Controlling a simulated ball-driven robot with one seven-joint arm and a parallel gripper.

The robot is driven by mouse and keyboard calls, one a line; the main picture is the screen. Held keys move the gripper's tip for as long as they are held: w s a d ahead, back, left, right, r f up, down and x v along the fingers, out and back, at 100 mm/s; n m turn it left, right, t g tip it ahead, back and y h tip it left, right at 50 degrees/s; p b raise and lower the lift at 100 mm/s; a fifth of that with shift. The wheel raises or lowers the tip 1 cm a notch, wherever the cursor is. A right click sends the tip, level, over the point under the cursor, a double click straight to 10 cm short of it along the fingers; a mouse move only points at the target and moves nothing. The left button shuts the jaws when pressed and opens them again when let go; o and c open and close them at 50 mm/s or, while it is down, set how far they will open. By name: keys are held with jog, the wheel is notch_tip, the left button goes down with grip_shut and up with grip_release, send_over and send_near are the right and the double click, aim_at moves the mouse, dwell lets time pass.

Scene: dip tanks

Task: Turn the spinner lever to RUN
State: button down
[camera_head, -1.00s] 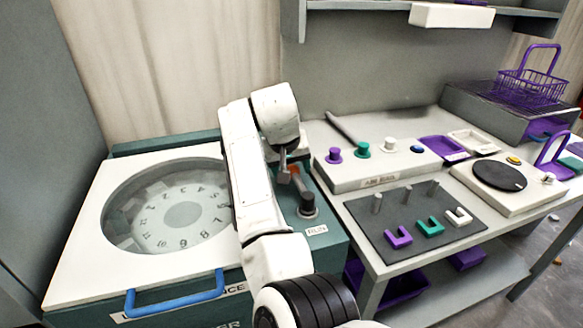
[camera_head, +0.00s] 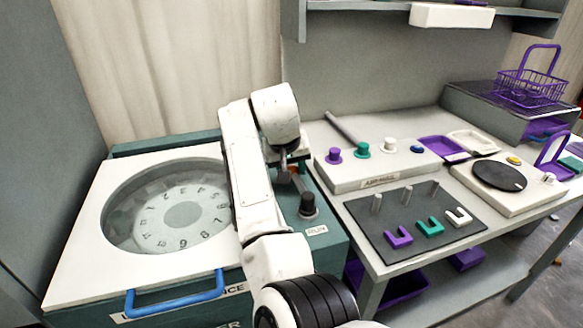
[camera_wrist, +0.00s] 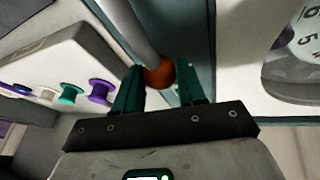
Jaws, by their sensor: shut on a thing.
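The spinner (camera_head: 72,243) is a teal cabinet with a white lid and a round window showing a numbered drum. Its lever (camera_head: 299,188) stands on the teal strip right of the lid, with a dark pivot (camera_head: 307,208) at its near end. The lever leans away from the RUN label (camera_head: 316,230), toward the back. In the wrist view the lever's orange ball knob (camera_wrist: 159,76) sits between the green fingers of my gripper (camera_wrist: 158,84), with a grey rod behind it. My gripper is shut on this knob. My arm hides part of the strip in the head view.
Right of the spinner is a bench with a white box of coloured knobs (camera_head: 372,180), a dark peg board (camera_head: 415,240) with U-shaped pieces, and a white unit with a black disc (camera_head: 499,176). A blue lid handle (camera_head: 175,297) juts out in front.

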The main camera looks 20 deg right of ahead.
jog(key=shift+r, duration=0.1)
jog(key=p, duration=0.1)
jog(key=a+n+p, duration=0.1)
jog(key=p, duration=0.1)
jog(key=shift+s+a+r+n+y, duration=0.1)
jog(key=shift+a+r+n+y, duration=0.1)
jog(key=shift+n+y, duration=0.1)
jog(key=shift+s+a+f+n+t+y+p, duration=0.1)
jog(key=shift+a+f+n+t+y+p, duration=0.2)
jog(key=shift+a+n+p, duration=0.55)
jog(key=shift+d, duration=0.2)
jog(key=c, duration=0.7)
grip_release()
jog(key=v, duration=1)
jog(key=shift+s+r, duration=0.2)
jog(key=shift+r, duration=0.15)
